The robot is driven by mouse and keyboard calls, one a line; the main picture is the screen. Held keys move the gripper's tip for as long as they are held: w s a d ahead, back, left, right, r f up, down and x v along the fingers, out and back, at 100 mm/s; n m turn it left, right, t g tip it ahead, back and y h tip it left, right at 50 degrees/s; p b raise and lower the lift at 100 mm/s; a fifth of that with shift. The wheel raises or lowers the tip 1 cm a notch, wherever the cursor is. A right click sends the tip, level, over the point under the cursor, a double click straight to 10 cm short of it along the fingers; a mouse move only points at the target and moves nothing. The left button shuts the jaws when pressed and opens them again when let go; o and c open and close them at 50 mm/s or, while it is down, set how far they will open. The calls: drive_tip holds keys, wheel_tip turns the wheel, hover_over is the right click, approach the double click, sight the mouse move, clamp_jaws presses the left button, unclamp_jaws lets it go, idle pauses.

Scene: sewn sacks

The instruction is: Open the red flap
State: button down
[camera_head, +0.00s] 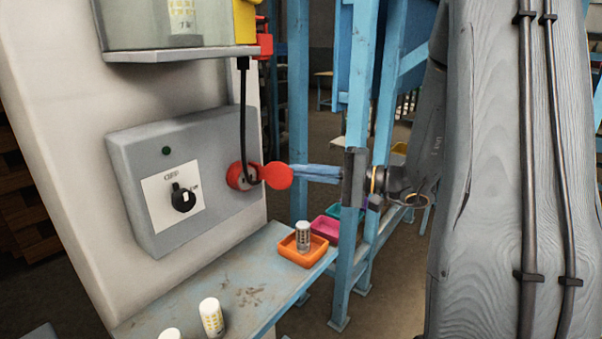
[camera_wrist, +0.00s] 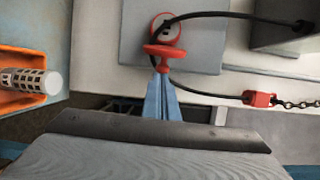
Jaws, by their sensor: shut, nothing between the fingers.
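The red flap (camera_head: 277,175) is a round disc standing out from the red socket (camera_head: 236,176) on the side of the grey control box. In the wrist view the flap (camera_wrist: 163,50) shows nearly edge-on, and the pale socket face (camera_wrist: 166,27) with dark openings is uncovered beyond it. My gripper (camera_head: 297,172) comes in from the right with its blue fingers shut and empty. Its tips in the wrist view (camera_wrist: 161,80) are just at the flap's near side; I cannot tell whether they touch it.
A black cable (camera_head: 243,110) hangs beside the socket. The grey box (camera_head: 130,180) carries a black knob (camera_head: 183,198). Below, a blue shelf (camera_head: 235,285) holds an orange tray (camera_head: 303,250) with a cylinder and other white cylinders. Blue posts (camera_head: 298,110) stand behind my gripper.

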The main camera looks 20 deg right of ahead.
drive_tip(key=shift+s, duration=0.2)
idle(0.5)
drive_tip(key=w+d+b, duration=0.2)
drive_tip(key=w+d, duration=0.1)
drive_tip(key=s+d+b, duration=0.2)
drive_tip(key=s+d, duration=0.1)
drive_tip(key=s, duration=0.7)
drive_tip(key=s+a+f+n+g+h, duration=0.3)
drive_tip(key=s+a+f+g, duration=0.6)
drive_tip(key=a+f+g, duration=0.3)
wheel_tip(320, 180, down, 7)
drive_tip(key=s+n+t+h, duration=0.1)
drive_tip(key=n+h, duration=0.4)
drive_tip(key=h, duration=0.5)
drive_tip(key=shift+d+f+h, duration=0.15)
drive_tip(key=shift+d+h, duration=0.05)
drive_tip(key=shift+h, duration=0.2)
